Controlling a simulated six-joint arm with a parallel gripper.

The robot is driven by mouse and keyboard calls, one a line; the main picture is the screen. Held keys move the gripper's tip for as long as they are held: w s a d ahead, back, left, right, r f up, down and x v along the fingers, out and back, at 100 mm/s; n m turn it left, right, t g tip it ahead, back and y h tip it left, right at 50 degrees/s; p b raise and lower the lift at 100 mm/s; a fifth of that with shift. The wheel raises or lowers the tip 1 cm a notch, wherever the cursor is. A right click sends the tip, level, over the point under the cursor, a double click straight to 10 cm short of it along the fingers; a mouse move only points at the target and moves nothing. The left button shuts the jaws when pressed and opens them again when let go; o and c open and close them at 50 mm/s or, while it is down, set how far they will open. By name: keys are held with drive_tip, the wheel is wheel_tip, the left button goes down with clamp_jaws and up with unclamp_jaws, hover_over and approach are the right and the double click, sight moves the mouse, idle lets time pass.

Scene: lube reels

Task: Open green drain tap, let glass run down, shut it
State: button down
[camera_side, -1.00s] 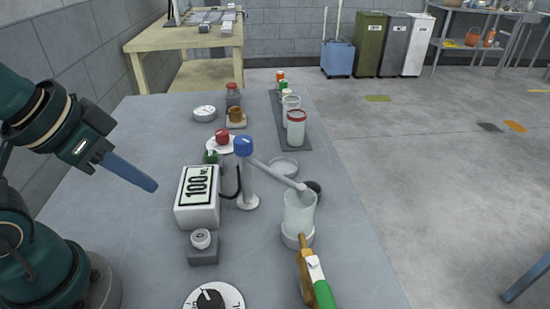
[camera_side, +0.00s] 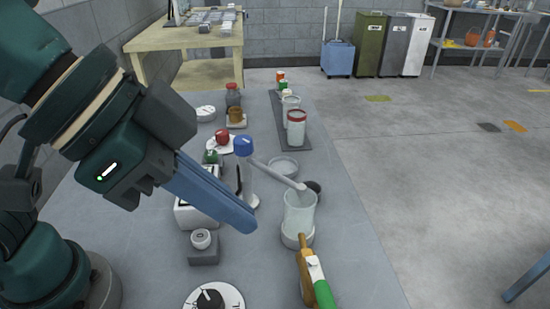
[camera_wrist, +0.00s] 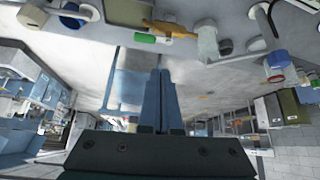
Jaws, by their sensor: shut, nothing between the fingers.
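The drain tap has a brass body (camera_side: 305,272) and a green-ended lever (camera_side: 323,293), at the lower middle of the side view. The clear glass (camera_side: 299,213) stands upright just behind it, on a pale base. The wrist view also shows the green end (camera_wrist: 145,39), the brass body (camera_wrist: 172,29) and the glass (camera_wrist: 208,42) along its top. My gripper (camera_side: 248,222) has blue fingers pressed together with nothing between them. In the side view its tips appear left of the glass and the tap, apart from both. The liquid level in the glass is hard to make out.
A blue-topped post (camera_side: 244,146) with a grey spout arm (camera_side: 275,172) reaches over the glass. My fingers partly hide the white box (camera_side: 190,212). Lidded jars (camera_side: 296,128) stand behind.

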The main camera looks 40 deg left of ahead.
sight(320, 293)
drive_tip(key=shift+s+d+f+m, duration=0.3)
drive_tip(key=shift+s+d+m, duration=0.2)
drive_tip(key=shift+s+d, duration=0.35)
drive_tip(key=shift+a, duration=0.1)
drive_tip(key=x, duration=1.4)
drive_tip(key=shift+s, duration=0.3)
